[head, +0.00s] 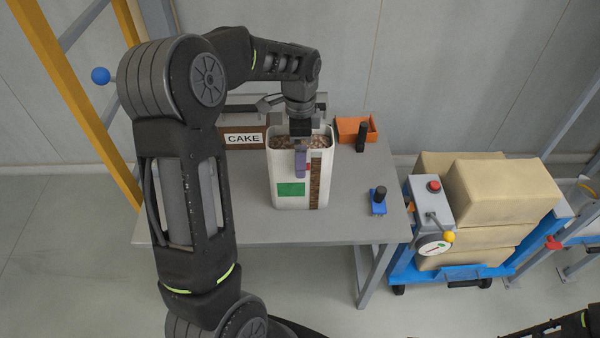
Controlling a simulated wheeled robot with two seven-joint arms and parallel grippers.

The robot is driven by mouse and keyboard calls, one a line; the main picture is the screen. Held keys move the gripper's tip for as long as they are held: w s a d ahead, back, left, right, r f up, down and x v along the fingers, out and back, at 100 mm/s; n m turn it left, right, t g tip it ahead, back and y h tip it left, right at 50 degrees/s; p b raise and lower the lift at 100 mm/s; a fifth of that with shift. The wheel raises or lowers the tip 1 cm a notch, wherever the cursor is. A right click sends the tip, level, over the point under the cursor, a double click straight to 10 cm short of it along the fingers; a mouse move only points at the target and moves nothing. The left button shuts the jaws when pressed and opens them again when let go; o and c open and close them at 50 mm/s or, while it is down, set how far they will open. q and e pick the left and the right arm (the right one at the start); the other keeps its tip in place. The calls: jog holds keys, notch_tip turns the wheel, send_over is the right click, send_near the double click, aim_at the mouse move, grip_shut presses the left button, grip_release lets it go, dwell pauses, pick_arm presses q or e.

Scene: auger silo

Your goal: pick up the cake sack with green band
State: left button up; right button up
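A white open-topped container (284,170) stands upright on the grey table, with a green patch on its front and a brown strip beside it. Brown bits fill its top. My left gripper (301,165) points down at the container's near rim, with a purple-grey finger in front of the wall. The other finger is hidden, so I cannot tell whether it grips the rim. My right arm shows only at the bottom right corner; its gripper is out of view.
A brown box with a CAKE sign (244,139) stands behind at left. An orange bin (352,128) and a blue black-knobbed piece (378,207) are at right on the grey table (340,225). A blue cart (405,268) bears tan sacks (505,190), beside a control box (421,207).

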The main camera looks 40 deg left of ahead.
pick_arm(q)
jog(key=shift+c, duration=0.3)
jog(key=c, duration=2)
jog(key=shift+w+r, duration=0.1)
jog(key=shift+c, duration=0.3)
jog(key=shift+r, duration=0.1)
notch_tip(320, 180, up, 10)
jog(key=b, duration=0.1)
dwell(0.4)
